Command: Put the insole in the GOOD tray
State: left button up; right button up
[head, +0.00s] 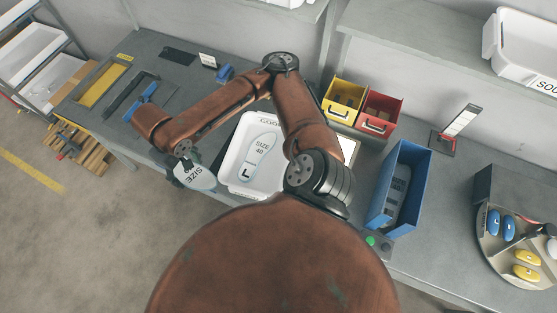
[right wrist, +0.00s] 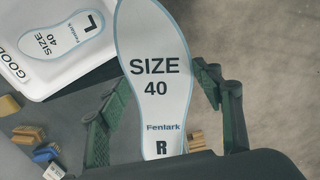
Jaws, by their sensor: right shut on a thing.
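My right gripper (head: 183,153) is shut on a pale insole (head: 197,176) with a light-blue edge. The white tray holds one insole (head: 262,150) marked SIZE 40, L; the tray (right wrist: 32,84) also shows at the upper left of the right wrist view. My left gripper is out of view.
Yellow (head: 343,98) and red (head: 379,114) bins stand behind the tray. A tall blue box (head: 416,165) with insoles is to the right, then a round carousel (head: 515,265) with blue and yellow pieces. Pallets (head: 85,155) lie on the floor at left.

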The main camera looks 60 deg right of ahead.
aim_at(267, 159)
jog(key=k, duration=0.55)
jog(key=z, duration=0.9)
jog(key=i, duration=0.5)
